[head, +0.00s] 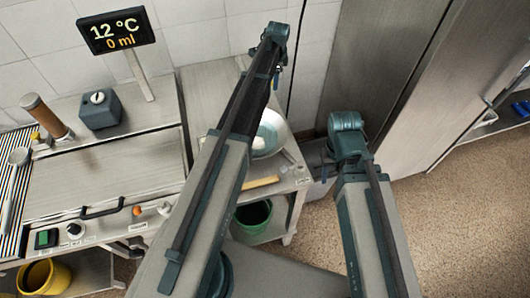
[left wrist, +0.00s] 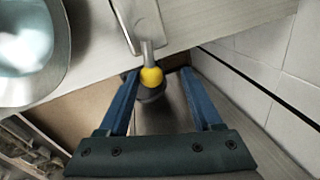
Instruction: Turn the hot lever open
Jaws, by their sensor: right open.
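A yellow ball knob (left wrist: 151,77) on a short grey lever stem (left wrist: 148,50) shows in the left wrist view, above a dark round part. The stem joins a metal fitting (left wrist: 137,20). My left gripper (left wrist: 158,76) is open, with one blue finger on each side of the knob and gaps between knob and fingers. Whether this is the hot lever is not marked.
A display (head: 116,30) reads 12 °C and 0 ml. A metal basin (head: 268,142) sits on the counter near my left arm and also shows in the left wrist view (left wrist: 25,45). A green bucket (head: 252,217) stands below. A tiled wall bounds the back. Floor at right is clear.

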